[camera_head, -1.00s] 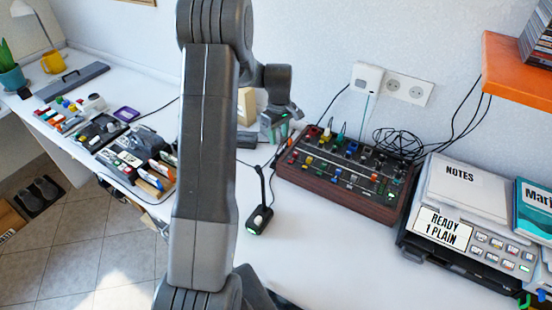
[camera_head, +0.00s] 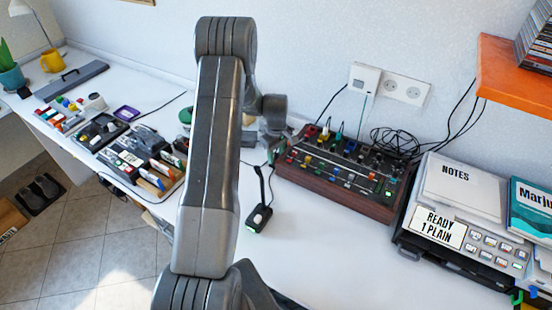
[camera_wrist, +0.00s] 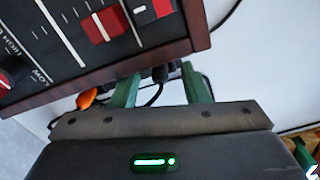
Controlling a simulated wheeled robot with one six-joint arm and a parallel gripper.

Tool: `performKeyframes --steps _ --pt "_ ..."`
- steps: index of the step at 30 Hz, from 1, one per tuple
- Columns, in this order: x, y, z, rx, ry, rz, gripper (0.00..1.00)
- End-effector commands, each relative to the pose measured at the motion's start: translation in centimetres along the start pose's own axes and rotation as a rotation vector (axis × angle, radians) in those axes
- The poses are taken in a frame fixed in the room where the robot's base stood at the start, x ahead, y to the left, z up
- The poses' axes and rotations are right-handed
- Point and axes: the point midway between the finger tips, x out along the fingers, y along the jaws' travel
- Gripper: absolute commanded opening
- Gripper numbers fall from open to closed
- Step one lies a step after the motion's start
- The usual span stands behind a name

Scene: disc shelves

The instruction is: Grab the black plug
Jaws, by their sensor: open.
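My gripper (camera_wrist: 160,88) is open, with its two green fingers apart in the wrist view. A small black plug with a black cable (camera_wrist: 159,75) shows between the fingers, close to the edge of the mixer (camera_wrist: 110,45). I cannot tell whether either finger touches it. In the head view my gripper (camera_head: 277,148) is low at the left back corner of the wood-sided mixer (camera_head: 335,196). The black plug cannot be made out there.
An orange plug (camera_wrist: 87,99) shows left of the fingers in the wrist view. Several coloured plugs stand along the mixer's back.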

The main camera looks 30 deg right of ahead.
Motion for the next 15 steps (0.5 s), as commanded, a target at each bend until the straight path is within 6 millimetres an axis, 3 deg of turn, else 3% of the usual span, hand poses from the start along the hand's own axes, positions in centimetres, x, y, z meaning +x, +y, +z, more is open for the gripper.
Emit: performKeyframes --steps 3,9,15 --pt "-0.02 0.01 0.00 0.000 0.000 0.000 0.41" --pt "-0.04 0.00 0.00 0.000 0.000 0.000 0.02" --pt "-0.06 0.01 0.00 0.000 0.000 0.000 0.00"
